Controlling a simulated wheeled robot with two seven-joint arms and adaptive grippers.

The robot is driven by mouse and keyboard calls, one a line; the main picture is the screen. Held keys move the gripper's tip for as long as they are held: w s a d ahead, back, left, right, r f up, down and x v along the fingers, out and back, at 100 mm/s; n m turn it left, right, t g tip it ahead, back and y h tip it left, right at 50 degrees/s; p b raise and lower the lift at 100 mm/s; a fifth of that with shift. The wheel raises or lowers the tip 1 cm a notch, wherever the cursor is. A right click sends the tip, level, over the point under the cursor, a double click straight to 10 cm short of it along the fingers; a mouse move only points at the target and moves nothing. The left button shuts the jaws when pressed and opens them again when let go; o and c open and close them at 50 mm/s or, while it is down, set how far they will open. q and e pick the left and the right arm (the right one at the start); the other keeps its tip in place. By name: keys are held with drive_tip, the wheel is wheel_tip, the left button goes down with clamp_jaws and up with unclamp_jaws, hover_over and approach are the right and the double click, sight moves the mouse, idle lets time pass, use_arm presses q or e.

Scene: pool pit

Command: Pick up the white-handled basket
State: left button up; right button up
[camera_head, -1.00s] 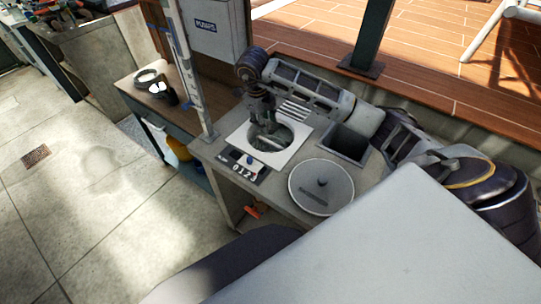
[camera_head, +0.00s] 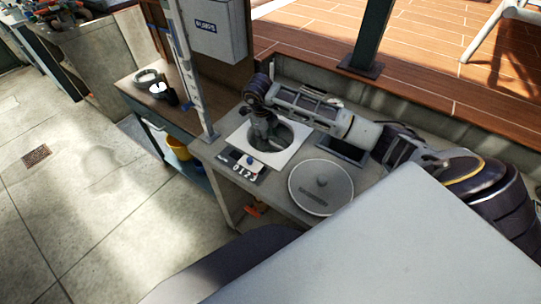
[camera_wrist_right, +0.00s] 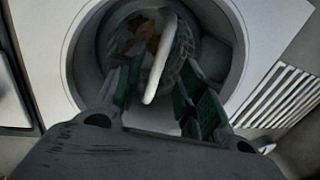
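The white-handled basket sits down inside the round opening; in the right wrist view I see its white handle (camera_wrist_right: 159,62) and part of its grey mesh side (camera_wrist_right: 185,50). Something orange-brown lies inside it. My right gripper (camera_head: 266,138) reaches down into the round opening in the head view, which hides the basket there. In the right wrist view its two green-padded fingers (camera_wrist_right: 160,92) are apart, with the handle between them and gaps visible on both sides. My left gripper is not in view.
A small control panel (camera_head: 243,165) is in front of the opening. A rectangular recess (camera_head: 342,150) is behind the lid. A post (camera_head: 190,85) stands at the left. A yellow bucket (camera_head: 181,158) is below.

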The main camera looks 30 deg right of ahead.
drive_tip(key=shift+d+f+p, duration=0.2)
drive_tip(key=shift+f+p, duration=0.05)
drive_tip(key=shift+f, duration=1.05)
drive_tip(key=shift+d+f+p, duration=0.2)
drive_tip(key=shift+f, duration=1.1)
drive_tip(key=shift+c, duration=0.3)
clamp_jaws()
